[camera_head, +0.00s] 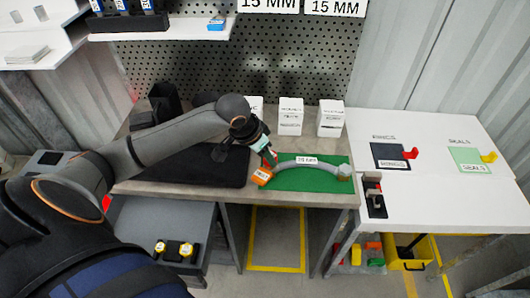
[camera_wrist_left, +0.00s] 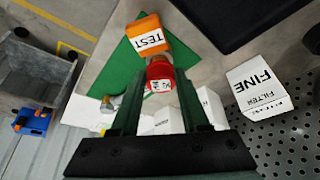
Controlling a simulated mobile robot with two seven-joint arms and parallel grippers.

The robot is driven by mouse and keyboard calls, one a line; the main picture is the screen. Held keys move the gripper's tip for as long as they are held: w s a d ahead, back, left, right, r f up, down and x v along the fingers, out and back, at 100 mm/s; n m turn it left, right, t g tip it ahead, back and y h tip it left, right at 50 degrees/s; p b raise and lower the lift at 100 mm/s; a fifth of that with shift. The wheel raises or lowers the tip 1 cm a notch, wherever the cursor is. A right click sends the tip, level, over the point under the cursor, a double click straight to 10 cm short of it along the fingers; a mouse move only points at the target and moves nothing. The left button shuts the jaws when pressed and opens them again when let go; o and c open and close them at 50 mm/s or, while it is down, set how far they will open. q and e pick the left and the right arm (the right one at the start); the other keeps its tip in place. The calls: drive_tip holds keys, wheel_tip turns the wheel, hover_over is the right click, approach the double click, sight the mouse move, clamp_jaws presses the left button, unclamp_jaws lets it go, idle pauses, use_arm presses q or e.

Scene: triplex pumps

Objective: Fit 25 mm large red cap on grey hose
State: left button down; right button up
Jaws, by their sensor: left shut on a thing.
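The grey hose (camera_head: 296,162) lies curved on a green mat (camera_head: 305,181) and carries a white size label. An orange block marked TEST (camera_head: 262,176) is at its left end, and a pale fitting (camera_head: 344,171) is at its right end. My left gripper (camera_head: 268,154) is above the hose's left end, next to the orange block. In the left wrist view, my left gripper (camera_wrist_left: 159,88) is shut on a red cap (camera_wrist_left: 160,70) with a white label, close to the orange block (camera_wrist_left: 148,36). Whether the cap touches the hose end is hidden. My right gripper is not in view.
White boxes (camera_head: 290,117) stand along the back of the bench. A dark mat (camera_head: 215,165) lies to the left. A white table (camera_head: 440,200) with marked squares for rings and seals is at the right. A shelf (camera_head: 165,34) hangs above.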

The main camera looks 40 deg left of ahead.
use_arm(q)
drive_tip(key=shift+f, duration=0.9)
drive_tip(key=shift+c, duration=1.6)
unclamp_jaws()
drive_tip(key=v, duration=1.2)
drive_tip(key=shift+r, duration=0.25)
drive_tip(key=shift+s, duration=0.1)
